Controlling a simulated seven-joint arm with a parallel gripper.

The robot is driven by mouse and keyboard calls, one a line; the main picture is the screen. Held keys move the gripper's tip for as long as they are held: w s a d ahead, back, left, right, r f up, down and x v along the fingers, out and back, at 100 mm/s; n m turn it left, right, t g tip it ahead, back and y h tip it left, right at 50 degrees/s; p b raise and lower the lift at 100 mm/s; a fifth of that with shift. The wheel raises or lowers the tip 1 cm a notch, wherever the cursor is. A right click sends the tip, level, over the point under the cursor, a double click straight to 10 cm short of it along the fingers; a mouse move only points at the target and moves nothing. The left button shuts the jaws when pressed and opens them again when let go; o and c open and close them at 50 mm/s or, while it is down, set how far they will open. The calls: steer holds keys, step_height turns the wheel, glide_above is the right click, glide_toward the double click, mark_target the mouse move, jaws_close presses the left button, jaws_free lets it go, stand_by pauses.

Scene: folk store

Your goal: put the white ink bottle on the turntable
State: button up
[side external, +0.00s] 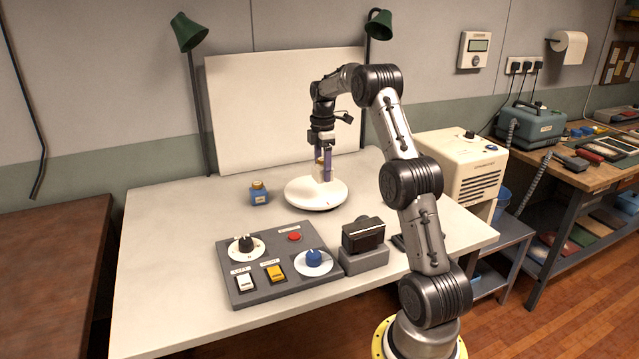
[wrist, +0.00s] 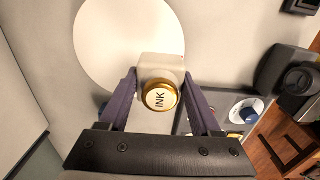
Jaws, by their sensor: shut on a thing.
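The white ink bottle has a pale, squarish body (wrist: 158,66) and a gold cap reading INK. My gripper (wrist: 162,82) is shut on it, with a purple finger on each side. In the side view my gripper (side external: 323,172) points down over the turntable (side external: 302,197), a round white disc on the table. In the wrist view the bottle overlaps the lower right edge of the turntable (wrist: 115,40). I cannot tell whether the bottle touches the disc.
A blue ink bottle (side external: 259,194) stands left of the turntable. A grey control panel (side external: 262,287) with knobs and switches lies in front, with a black device (side external: 363,234) on a grey block beside it. A white board (side external: 262,110) stands behind. The table's left side is clear.

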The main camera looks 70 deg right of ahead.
mark_target(320, 194)
steer(key=d+f, duration=0.1)
steer(key=w+f, duration=0.1)
steer(key=shift+w+d+f, duration=0.3)
steer(key=shift+d+f, duration=0.05)
steer(key=shift+d, duration=0.05)
steer(key=shift+d+f, duration=0.1)
steer(key=shift+f, duration=1.6)
steer(key=shift+f, duration=0.15)
steer(key=o, duration=1.4)
